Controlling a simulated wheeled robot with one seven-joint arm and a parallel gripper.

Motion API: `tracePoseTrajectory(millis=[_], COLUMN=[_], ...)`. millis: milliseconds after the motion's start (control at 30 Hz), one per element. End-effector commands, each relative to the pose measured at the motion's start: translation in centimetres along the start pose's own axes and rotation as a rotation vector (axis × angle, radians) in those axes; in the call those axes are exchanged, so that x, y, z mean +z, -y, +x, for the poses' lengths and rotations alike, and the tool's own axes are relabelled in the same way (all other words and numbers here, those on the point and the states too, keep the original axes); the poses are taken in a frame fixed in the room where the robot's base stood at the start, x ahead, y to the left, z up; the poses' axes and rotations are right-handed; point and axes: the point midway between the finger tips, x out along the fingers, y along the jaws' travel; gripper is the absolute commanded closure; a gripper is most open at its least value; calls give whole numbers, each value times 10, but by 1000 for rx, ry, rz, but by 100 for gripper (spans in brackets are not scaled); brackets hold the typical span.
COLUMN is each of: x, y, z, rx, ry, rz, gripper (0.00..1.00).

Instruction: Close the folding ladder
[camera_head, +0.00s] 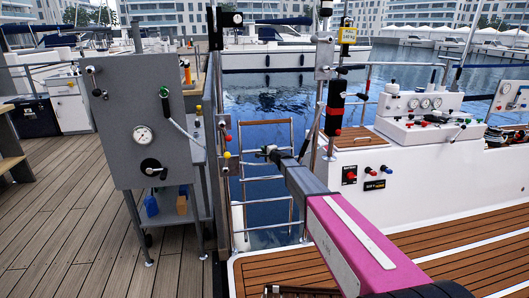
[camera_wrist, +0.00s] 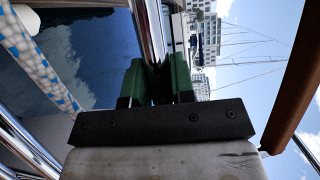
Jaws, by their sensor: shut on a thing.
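The folding ladder (camera_head: 265,178) stands upright in the gap between the wooden dock and the boat, over the water. It has metal side rails, several rungs and a brown top step (camera_head: 265,122). My gripper (camera_head: 268,151) is at the upper part of the ladder, with my arm reaching in from the lower right. In the wrist view, my gripper's green-padded fingers (camera_wrist: 158,82) are shut on a shiny metal tube (camera_wrist: 150,30), apparently part of the ladder. A brown bar (camera_wrist: 301,75) shows at the right there. The ladder's hinges and lower ends cannot be made out.
A grey panel cabinet (camera_head: 140,110) with a gauge and levers stands on the dock, left of the ladder. A white boat console (camera_head: 420,125) is at the right. A blue-and-white rope (camera_wrist: 35,60) hangs near my gripper. The boat's wooden deck (camera_head: 470,262) is clear.

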Motion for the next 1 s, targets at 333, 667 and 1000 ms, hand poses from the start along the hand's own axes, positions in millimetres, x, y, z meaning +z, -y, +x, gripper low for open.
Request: tracePoseTrajectory(millis=[333, 667, 1000], x=[17, 19, 19], y=[3, 2, 2], z=[-39, -46, -46], rx=[1, 1, 1], ry=[0, 0, 0], rz=[0, -1, 0], gripper=[100, 67, 52])
